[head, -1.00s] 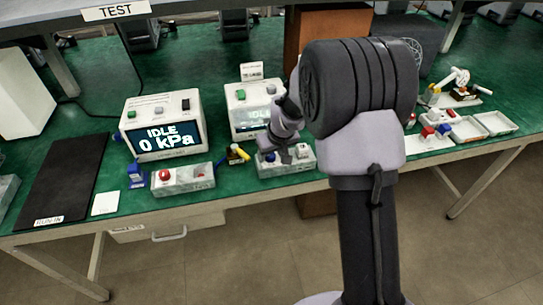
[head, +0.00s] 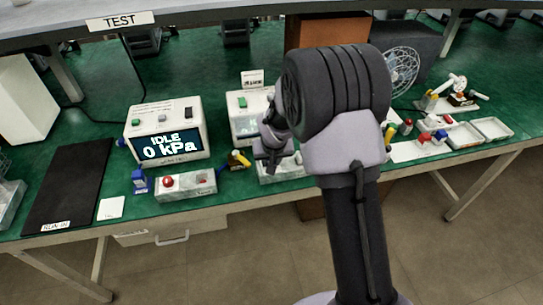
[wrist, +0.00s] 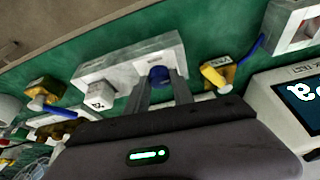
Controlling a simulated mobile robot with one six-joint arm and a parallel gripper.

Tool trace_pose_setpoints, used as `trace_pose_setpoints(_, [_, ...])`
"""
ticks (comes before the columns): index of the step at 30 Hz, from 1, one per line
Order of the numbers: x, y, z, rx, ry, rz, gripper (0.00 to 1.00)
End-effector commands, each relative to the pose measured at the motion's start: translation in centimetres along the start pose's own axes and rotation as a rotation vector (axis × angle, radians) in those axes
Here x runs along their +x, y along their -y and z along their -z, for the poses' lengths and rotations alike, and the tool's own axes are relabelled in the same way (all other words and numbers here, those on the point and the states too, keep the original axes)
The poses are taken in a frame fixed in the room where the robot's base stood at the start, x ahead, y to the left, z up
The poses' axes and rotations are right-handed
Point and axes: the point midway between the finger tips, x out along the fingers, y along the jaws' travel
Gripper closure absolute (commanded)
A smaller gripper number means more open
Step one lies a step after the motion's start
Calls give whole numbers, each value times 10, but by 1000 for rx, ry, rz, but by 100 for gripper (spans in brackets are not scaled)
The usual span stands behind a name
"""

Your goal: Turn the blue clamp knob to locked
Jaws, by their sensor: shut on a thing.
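The blue clamp knob (wrist: 158,76) is on the grey-white block (wrist: 118,66) in the wrist view. My gripper (wrist: 160,82) is shut on this knob, one finger on each side. The knob's mark and turn angle cannot be read. In the head view my gripper (head: 270,163) is over the block (head: 290,173) in front of the right-hand test box, and it hides the knob there. A white square knob (wrist: 98,94) sits on the same block.
A yellow-handled valve (head: 238,160) stands just left of the block. Further left are a second block with a red button (head: 200,188) and a display box (head: 168,150) reading "IDLE 0 kPa". White trays (head: 492,129) lie at the right.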

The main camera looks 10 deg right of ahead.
Motion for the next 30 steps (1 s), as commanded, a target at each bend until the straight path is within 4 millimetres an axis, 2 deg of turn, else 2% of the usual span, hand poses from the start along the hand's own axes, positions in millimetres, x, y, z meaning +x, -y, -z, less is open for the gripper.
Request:
trace_pose_setpoints(2, [8, 2, -2, 50, -6, -19, 100])
trace_pose_setpoints(15, [2, 1, 0, 116, -4, -46, 100])
trace_pose_setpoints(16, [2, 1, 0, 116, -4, -46, 68])
trace_pose_setpoints(19, [2, 1, 0, 115, -5, -46, 50])
trace_pose_setpoints(27, [1, 1, 0, 115, -5, -46, 50])
trace_pose_setpoints(30, [-5, 1, 1, 115, -6, -45, 50])
